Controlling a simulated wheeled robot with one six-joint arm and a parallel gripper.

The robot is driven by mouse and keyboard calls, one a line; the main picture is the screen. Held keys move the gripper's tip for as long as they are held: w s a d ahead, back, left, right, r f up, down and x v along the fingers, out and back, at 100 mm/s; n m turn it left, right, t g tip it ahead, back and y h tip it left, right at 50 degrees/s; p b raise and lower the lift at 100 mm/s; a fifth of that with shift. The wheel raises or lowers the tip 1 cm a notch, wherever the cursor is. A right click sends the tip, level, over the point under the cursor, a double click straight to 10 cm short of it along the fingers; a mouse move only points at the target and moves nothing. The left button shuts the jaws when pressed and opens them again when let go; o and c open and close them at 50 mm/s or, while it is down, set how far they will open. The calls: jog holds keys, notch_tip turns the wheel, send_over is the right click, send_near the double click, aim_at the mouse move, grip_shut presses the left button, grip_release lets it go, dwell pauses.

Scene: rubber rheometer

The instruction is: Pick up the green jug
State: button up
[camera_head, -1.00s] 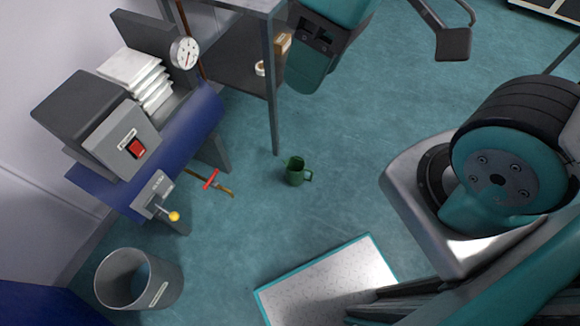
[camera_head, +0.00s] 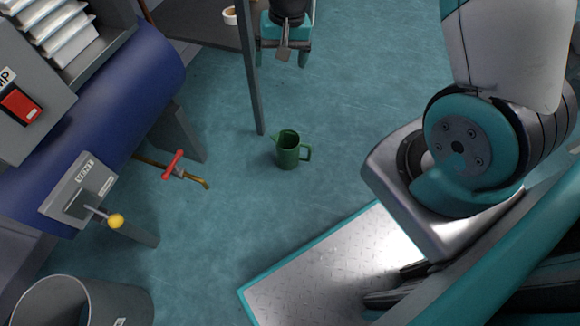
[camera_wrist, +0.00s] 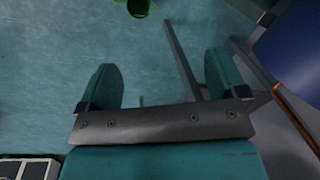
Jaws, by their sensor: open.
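The green jug (camera_head: 288,150) stands upright on the teal floor in the middle of the head view, its handle to the right. In the wrist view, only part of the jug (camera_wrist: 138,7) shows at the top edge. My gripper (camera_head: 285,50) is at the top of the head view, beyond the jug and clear of it. In the wrist view, my gripper (camera_wrist: 162,80) has its two teal fingers spread wide with nothing between them.
A grey table leg (camera_head: 253,85) stands just left of the jug. A red-handled valve on a pipe (camera_head: 173,166), a yellow-knobbed lever box (camera_head: 85,190) and a grey bin (camera_head: 85,300) are on the left. A white cup (camera_head: 230,15) sits on the shelf. Floor around the jug is clear.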

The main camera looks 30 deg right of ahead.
aim_at(305, 145)
jog(key=d+f+m+b, duration=0.1)
jog(key=d+f+b, duration=0.2)
jog(key=f, duration=1)
jog(key=d+f+m+h+b, duration=0.1)
jog(key=d+f+m+b, duration=0.1)
jog(key=f+b, duration=0.6)
jog(key=d+f+m+b, duration=0.1)
jog(key=d+f+b, duration=0.3)
jog(key=f, duration=1.5)
jog(key=shift+w+d+f+g+h+b, duration=0.15)
jog(key=shift+w+f+g+h+b, duration=0.15)
jog(key=shift+b, duration=1)
notch_tip(305, 145, down, 6)
jog(key=b, duration=0.5)
jog(key=shift+w+d, duration=0.1)
jog(key=shift+r, duration=0.15)
jog(key=shift+c, duration=0.2)
grip_shut()
jog(key=shift+w, duration=0.1)
